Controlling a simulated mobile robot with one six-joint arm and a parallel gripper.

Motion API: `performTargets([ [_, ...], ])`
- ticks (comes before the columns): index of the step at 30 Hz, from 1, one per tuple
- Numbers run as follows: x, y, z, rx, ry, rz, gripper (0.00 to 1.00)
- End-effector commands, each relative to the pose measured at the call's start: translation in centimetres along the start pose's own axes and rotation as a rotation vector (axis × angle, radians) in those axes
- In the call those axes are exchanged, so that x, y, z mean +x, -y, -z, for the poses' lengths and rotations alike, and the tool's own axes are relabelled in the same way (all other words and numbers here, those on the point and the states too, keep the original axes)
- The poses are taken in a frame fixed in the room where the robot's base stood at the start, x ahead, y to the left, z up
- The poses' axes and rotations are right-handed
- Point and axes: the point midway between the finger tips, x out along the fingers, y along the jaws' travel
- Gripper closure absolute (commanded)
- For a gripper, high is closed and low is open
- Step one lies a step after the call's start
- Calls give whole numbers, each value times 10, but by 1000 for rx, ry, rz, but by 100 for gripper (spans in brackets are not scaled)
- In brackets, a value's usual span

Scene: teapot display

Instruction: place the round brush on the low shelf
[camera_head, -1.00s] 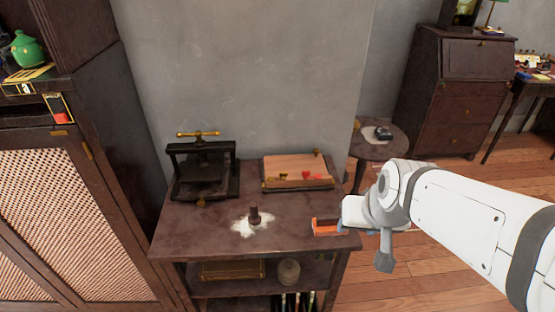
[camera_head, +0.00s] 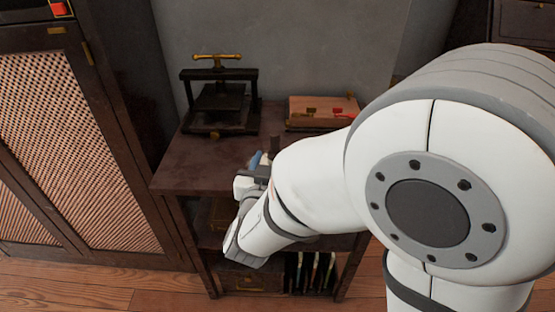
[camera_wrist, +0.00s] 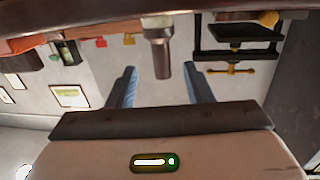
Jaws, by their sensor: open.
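The round brush shows as a dark upright handle (camera_head: 275,145) on the table top, partly hidden behind my arm. In the wrist view, which is upside down, the brush (camera_wrist: 161,52) is a dark cylinder with a paler wider part, centred between my fingers. My gripper (camera_head: 258,163) is at the front of the table, close to the brush. Its two blue fingers (camera_wrist: 160,87) are apart, with nothing held. Whether the brush reaches between the fingertips is hard to tell. The low shelf (camera_head: 205,241) is under the table top, mostly hidden by my arm.
A black press (camera_head: 222,105) with a brass handle stands at the back left of the table (camera_head: 190,165). A wooden board (camera_head: 318,108) lies to its right. Upright books (camera_head: 310,270) stand below. A lattice-door cabinet (camera_head: 75,130) is close on the left.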

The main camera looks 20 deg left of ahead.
Motion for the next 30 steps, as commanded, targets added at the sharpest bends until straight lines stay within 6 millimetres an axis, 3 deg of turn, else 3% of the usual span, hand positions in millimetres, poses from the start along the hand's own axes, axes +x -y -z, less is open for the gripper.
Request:
performTargets([
  [5, 0, 3, -6, -21, -43, -24, 54],
  [21, 67, 2, -2, -20, -44, -24, 54],
  [30, 70, 3, -1, -20, -43, -21, 55],
])
